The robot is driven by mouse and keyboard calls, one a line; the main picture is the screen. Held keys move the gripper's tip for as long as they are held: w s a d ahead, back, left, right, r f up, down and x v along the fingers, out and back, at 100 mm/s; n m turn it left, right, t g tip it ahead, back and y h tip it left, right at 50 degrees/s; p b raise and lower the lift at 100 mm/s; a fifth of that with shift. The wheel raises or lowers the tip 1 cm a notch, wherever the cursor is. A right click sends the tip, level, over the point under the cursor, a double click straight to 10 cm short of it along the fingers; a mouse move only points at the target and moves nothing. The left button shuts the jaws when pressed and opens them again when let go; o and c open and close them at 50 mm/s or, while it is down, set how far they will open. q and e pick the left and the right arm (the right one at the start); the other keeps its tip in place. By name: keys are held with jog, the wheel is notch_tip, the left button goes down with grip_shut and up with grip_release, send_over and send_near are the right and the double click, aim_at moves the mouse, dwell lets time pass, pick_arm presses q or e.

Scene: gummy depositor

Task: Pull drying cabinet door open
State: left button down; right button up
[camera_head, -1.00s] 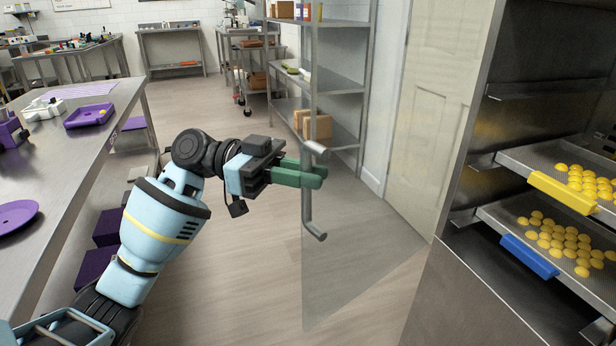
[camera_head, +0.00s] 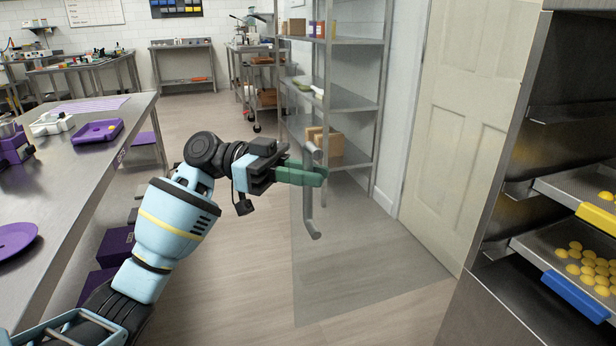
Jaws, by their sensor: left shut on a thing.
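The drying cabinet (camera_head: 490,225) stands at the right with its front open. Its clear glass door (camera_head: 365,270) is swung out from the cabinet, and the shelf and floor show through it. The grey bar handle (camera_head: 310,215) stands upright near the door's free edge. My left gripper (camera_head: 308,174) is shut on the handle's upper part, its green fingers around the bar. The far finger is partly hidden. My right gripper is out of view.
Trays of yellow gummies with a yellow grip (camera_head: 597,218) and a blue grip (camera_head: 576,297) sit in the cabinet. A metal shelf rack (camera_head: 350,100) stands behind the glass. A steel table (camera_head: 70,185) is at the left. Floor between table and door is clear.

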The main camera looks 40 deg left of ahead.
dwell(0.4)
pick_arm(q)
jog(key=c, duration=1.5)
grip_release()
jog(key=shift+w, duration=0.1)
jog(key=shift+a, duration=0.1)
jog(key=shift+v, duration=3.85)
